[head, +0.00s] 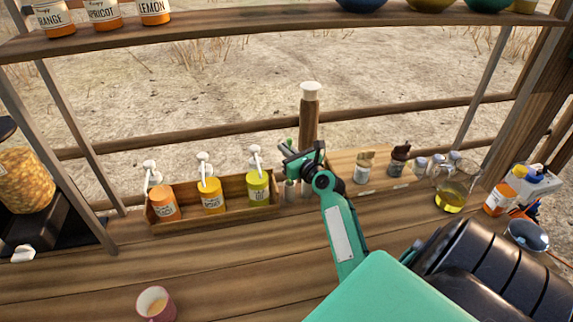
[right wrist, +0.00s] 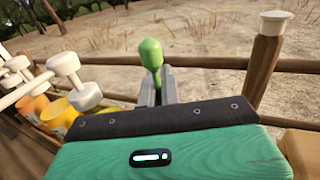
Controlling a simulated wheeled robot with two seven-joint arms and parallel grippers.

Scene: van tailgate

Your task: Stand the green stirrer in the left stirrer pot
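The green stirrer (right wrist: 151,54) stands up between the fingers of my right gripper (right wrist: 156,86), its rounded head above the fingertips; its lower part is hidden. In the head view my right gripper (head: 287,152) is at the back of the counter, just right of the pump-bottle rack, and only a little green shows at its fingers. The fingers look closed on the stirrer. Small pale pots (head: 289,189) show partly below the gripper; my arm covers much of that spot, so I cannot tell which is the left stirrer pot. My left gripper is out of view.
A wooden rack (head: 187,224) with orange, yellow and green pump bottles stands just left of my gripper. A wooden post with a white cap (head: 310,92) rises behind it. Small jars (head: 362,168) and a glass jug (head: 451,195) stand right. A cup (head: 155,304) is front left.

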